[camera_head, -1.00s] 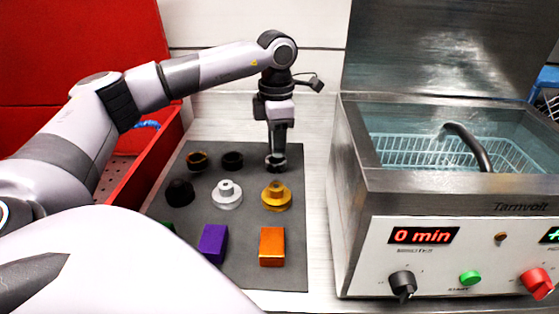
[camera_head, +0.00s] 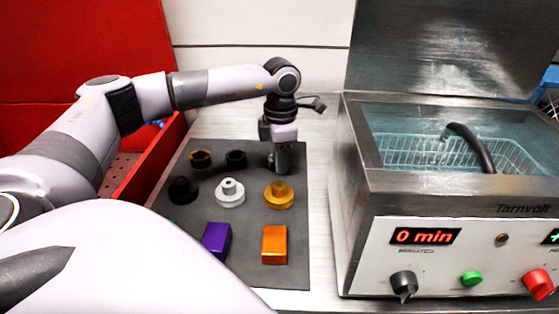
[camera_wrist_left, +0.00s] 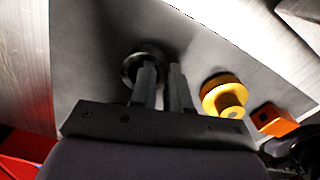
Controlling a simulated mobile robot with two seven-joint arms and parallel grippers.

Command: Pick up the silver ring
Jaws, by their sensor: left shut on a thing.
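My left gripper (camera_head: 281,168) points straight down at the far right of the grey mat. In the left wrist view its two fingers (camera_wrist_left: 163,88) are a small gap apart and closed on the silver ring (camera_wrist_left: 130,66), which looks dark grey and shaded there. One finger overlaps the ring's opening and the other is at its right side. The ring is low at the mat; I cannot tell whether it touches it. In the head view the fingers mostly hide the ring. My right gripper is not in view.
The grey mat (camera_head: 262,216) also holds a gold ring (camera_head: 200,158), a black ring (camera_head: 236,158), black, silver (camera_head: 230,192) and gold (camera_head: 279,195) stepped parts, and purple and orange (camera_head: 274,246) blocks. A steel cleaner (camera_head: 430,188) with a basket stands right; a red bin (camera_head: 150,165) left.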

